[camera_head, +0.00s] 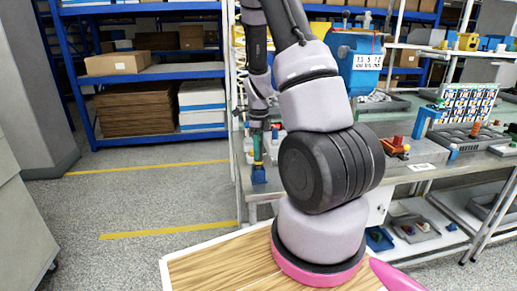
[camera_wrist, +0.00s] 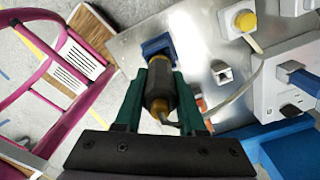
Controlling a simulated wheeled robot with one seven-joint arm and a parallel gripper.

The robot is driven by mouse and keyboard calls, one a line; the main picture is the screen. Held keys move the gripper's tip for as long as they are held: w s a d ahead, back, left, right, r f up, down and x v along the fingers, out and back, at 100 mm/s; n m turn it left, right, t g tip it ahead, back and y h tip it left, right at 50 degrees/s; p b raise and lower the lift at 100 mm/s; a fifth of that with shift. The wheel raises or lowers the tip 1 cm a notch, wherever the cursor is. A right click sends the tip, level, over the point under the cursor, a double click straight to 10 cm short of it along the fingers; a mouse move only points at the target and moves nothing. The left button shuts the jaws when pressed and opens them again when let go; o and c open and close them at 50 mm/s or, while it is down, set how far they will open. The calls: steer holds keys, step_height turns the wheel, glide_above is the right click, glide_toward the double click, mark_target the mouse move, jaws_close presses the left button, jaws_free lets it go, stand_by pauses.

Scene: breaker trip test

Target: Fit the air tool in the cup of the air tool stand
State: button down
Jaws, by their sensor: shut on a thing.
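My gripper (camera_wrist: 157,88) is shut on the air tool (camera_wrist: 159,82), a dark cylinder with yellow-orange bands, held between two green fingers in the wrist view. A blue part (camera_wrist: 157,44), which looks like the air tool stand, lies just beyond the tool's far end at the bench edge. The tool overlaps it in the picture; I cannot tell whether its end is inside the cup. In the head view my gripper (camera_head: 257,150) points down at the bench's left edge, with the blue part (camera_head: 258,175) directly below. The cup opening is hidden.
The metal bench (camera_head: 420,165) holds a red and orange item (camera_head: 396,147) and grey trays. In the wrist view a yellow button box (camera_wrist: 243,20), a grey socket box (camera_wrist: 290,90) and a cable stand to the right. Floor left of the bench is clear.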

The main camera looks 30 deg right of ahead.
steer(key=shift+f, duration=0.35)
steer(key=shift+c, duration=2.1)
jaws_free()
step_height(320, 180, up, 11)
steer(key=shift+f, duration=0.1)
